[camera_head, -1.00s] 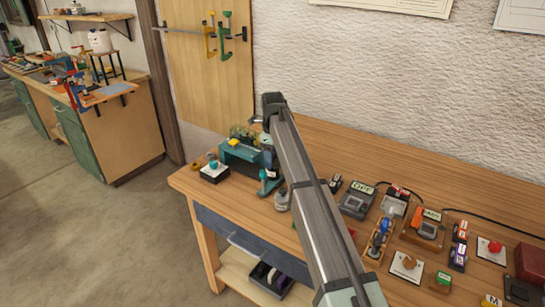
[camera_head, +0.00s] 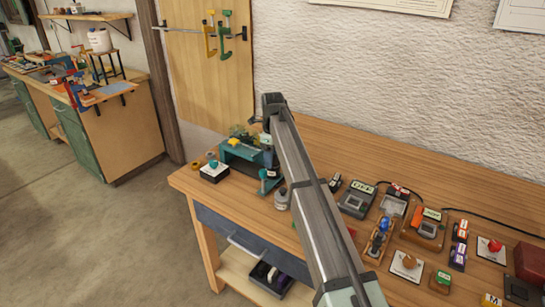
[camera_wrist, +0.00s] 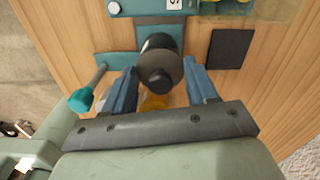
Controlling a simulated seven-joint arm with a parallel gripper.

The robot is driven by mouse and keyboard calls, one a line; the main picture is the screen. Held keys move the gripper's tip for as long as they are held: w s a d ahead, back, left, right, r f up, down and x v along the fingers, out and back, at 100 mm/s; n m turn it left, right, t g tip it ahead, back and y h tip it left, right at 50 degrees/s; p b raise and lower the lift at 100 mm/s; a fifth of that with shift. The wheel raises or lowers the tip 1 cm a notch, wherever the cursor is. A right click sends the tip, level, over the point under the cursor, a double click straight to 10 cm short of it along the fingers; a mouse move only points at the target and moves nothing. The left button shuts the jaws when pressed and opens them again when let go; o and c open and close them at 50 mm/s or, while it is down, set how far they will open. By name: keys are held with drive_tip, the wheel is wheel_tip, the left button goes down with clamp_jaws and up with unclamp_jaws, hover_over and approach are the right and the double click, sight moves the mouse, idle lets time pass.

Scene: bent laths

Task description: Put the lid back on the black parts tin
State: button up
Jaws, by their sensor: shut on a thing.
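My gripper (camera_wrist: 162,84) has blue fingers on both sides of a dark round thing (camera_wrist: 160,58) with a small knob-like end facing the camera. The fingers touch its sides and are shut on it. I cannot tell whether it is the lid, and its far side is hidden. In the head view my arm hides most of the gripper, which is at the left end of the bench beside a teal fixture (camera_head: 240,151). I cannot make out the black parts tin for certain.
A lever with a teal knob (camera_wrist: 80,101) stands close left of the fingers in the wrist view. A dark square (camera_wrist: 230,49) lies to the right. Several switches and boxes crowd the bench's right side.

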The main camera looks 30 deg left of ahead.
idle(0.3)
drive_tip(key=o, duration=1.3)
drive_tip(key=shift+o, duration=0.2)
drive_tip(key=shift+r, duration=0.1)
drive_tip(key=shift+r, duration=3.4)
drive_tip(key=shift+c, duration=0.4)
clamp_jaws()
drive_tip(key=shift+f, duration=2.2)
drive_tip(key=shift+r, duration=0.15)
